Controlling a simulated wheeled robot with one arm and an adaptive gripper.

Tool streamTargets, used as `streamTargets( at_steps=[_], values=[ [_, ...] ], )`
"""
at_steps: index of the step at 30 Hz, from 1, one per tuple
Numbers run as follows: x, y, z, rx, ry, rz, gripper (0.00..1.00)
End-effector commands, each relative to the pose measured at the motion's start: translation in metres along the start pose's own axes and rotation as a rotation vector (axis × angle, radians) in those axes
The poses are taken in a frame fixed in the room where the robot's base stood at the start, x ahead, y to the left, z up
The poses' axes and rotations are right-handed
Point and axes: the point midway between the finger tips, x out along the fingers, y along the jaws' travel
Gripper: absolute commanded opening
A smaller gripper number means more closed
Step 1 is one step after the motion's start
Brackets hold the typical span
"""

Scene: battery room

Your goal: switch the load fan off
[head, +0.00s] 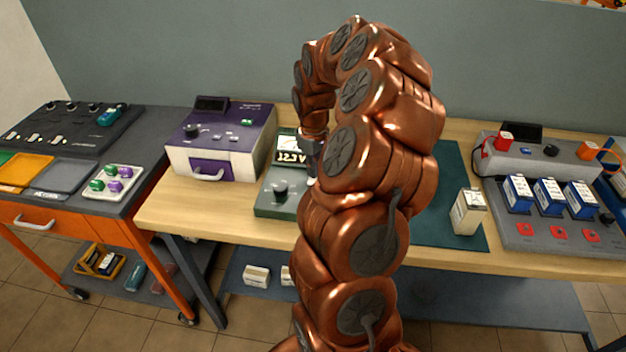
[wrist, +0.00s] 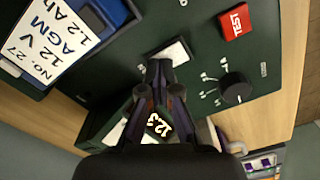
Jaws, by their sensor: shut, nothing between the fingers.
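The dark green tester (head: 262,208) stands on the wooden bench, partly hidden behind my arm; its panel also fills much of the wrist view (wrist: 130,55). No fan is clearly recognisable. My gripper (wrist: 160,72) is shut and empty, over the panel; contact cannot be told. In the head view it is mostly hidden.
A blue-and-white battery (wrist: 65,35) sits on the tester, close to my gripper. A purple-and-white box (head: 222,150) stands to its left. A pale battery (head: 467,212) stands on a green mat (head: 425,232) at right, beside a grey charger (head: 545,236) with several blue batteries.

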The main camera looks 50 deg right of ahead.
Motion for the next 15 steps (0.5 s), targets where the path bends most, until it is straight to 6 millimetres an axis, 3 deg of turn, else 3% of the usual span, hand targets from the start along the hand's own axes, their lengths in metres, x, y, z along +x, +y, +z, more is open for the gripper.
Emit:
streamTargets(
  at_steps=[15],
  values=[
    [0.0057, 0.0000, 0.0001, 0.000, 0.000, 0.000, 0.00]
  ],
)
